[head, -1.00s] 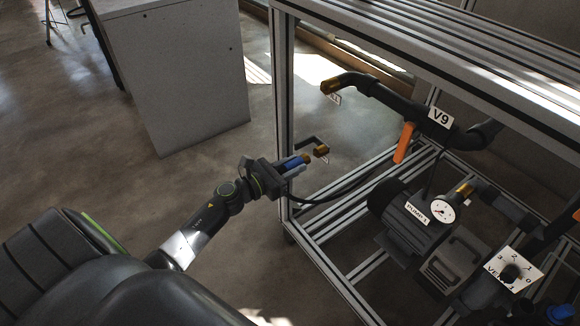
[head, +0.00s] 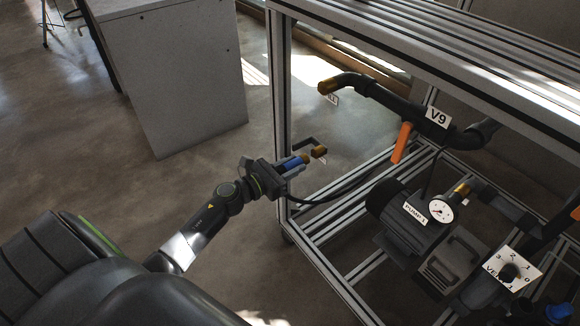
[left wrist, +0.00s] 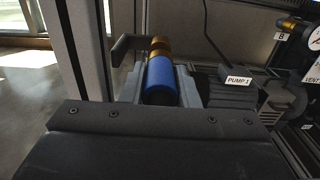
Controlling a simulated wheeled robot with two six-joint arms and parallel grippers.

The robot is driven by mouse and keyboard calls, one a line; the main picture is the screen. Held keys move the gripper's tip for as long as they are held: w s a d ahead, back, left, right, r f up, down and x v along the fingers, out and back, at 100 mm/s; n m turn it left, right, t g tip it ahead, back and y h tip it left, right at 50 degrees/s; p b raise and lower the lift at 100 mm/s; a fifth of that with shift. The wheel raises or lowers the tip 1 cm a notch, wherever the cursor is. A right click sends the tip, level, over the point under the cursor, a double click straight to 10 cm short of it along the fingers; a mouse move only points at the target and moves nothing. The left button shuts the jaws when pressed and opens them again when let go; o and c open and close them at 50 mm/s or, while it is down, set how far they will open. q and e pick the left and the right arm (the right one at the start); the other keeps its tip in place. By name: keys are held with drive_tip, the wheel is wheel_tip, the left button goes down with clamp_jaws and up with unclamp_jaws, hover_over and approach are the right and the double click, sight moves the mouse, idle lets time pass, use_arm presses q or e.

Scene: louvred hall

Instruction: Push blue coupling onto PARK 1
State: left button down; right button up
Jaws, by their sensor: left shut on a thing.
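The blue coupling (head: 292,164) with a brass front end is between the fingers of my left gripper (head: 285,168), which is shut on it. In the left wrist view the blue coupling (left wrist: 160,80) lies lengthwise between the grey fingers, brass end pointing away. A brass stub (head: 319,151) on a dark bent bracket is just beyond the coupling's front, roughly in line with it. The stub also shows in the left wrist view (left wrist: 159,42). I cannot tell whether they touch. A small tag by the stub is too small to read. My right gripper is out of view.
A frame post (head: 281,110) stands close beside my left gripper. A black hose (head: 335,196) runs from near the gripper into the frame. The pump labelled PUMP 1 (head: 398,228), an orange lever (head: 402,143) and the V9 pipe (head: 385,98) are to the right.

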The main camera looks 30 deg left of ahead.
sight(284, 170)
use_arm(q)
drive_tip(key=shift+x, duration=1.1)
drive_tip(key=c, duration=1)
unclamp_jaws()
drive_tip(key=shift+c, duration=0.2)
drive_tip(key=shift+s, duration=0.1)
drive_tip(key=shift+s+a, duration=0.15)
drive_tip(key=shift+s, duration=0.2)
drive_tip(key=b+v, duration=0.1)
drive_tip(key=v, duration=0.5)
drive_tip(key=shift+b, duration=0.35)
